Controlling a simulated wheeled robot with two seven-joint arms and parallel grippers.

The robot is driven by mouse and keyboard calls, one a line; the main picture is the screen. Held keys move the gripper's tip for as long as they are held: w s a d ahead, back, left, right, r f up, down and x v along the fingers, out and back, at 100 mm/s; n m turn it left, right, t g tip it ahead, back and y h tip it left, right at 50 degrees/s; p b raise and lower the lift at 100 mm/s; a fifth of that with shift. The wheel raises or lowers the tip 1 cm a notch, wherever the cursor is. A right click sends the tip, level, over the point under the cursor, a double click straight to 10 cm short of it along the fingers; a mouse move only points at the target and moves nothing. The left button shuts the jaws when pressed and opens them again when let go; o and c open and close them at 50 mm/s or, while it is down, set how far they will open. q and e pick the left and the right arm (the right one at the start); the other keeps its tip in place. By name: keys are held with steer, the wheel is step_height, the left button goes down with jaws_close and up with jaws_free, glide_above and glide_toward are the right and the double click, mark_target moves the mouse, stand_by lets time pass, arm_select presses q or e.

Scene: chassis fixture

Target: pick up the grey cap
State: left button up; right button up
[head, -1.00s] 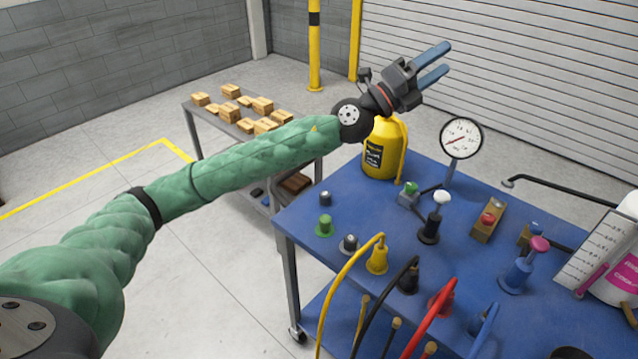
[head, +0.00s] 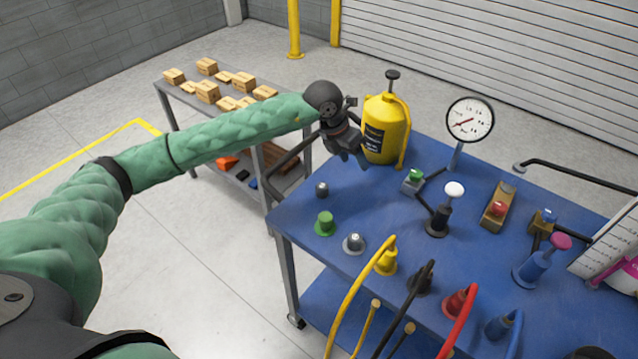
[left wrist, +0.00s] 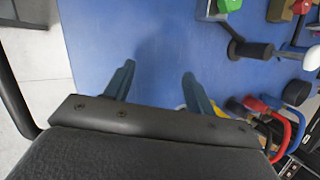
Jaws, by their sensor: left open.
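A small dark grey cap (head: 321,188) stands near the left edge of the blue table (head: 300,222). I cannot tell for certain which is the grey cap meant. My left gripper (head: 349,163) is open and points down above the table, beyond the dark cap and beside the yellow canister. In the left wrist view its two fingers (left wrist: 158,70) are apart with bare blue table between them. No grey cap is recognisable there. My right gripper is not in view.
The yellow canister (head: 386,128) stands close to the right of my left gripper. A gauge (head: 470,120), a white-topped lever (head: 438,220) and several coloured plugs with hoses fill the table's middle and front. A shelf table (head: 168,88) with boxes stands behind left.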

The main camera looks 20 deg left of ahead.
mark_target(322, 185)
arm_select(q)
steer(key=s+a+y, duration=0.1)
steer(key=a, duration=0.1)
steer(key=s+a+f+n+g+y, duration=0.1)
steer(key=a+y, duration=0.1)
steer(key=s+a+y, duration=0.1)
steer(key=a, duration=0.2)
steer(key=shift+f+n+g, duration=0.25)
steer(key=shift+n+g, duration=0.05)
steer(key=shift+g, duration=0.1)
steer(key=shift+s+f+p, duration=0.1)
steer(key=shift+f+p, duration=0.7)
steer(key=shift+f, duration=0.6)
steer(key=f+p, duration=0.2)
steer(key=shift+s+d+f, duration=0.1)
steer(key=shift+s+f, duration=0.1)
steer(key=shift+f, duration=0.1)
steer(key=shift+f+p, duration=0.65)
steer(key=shift+f, duration=0.55)
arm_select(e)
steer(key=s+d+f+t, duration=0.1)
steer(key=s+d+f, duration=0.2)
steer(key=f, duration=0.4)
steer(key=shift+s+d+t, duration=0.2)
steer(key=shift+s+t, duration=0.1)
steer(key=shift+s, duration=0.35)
arm_select(q)
jaws_close()
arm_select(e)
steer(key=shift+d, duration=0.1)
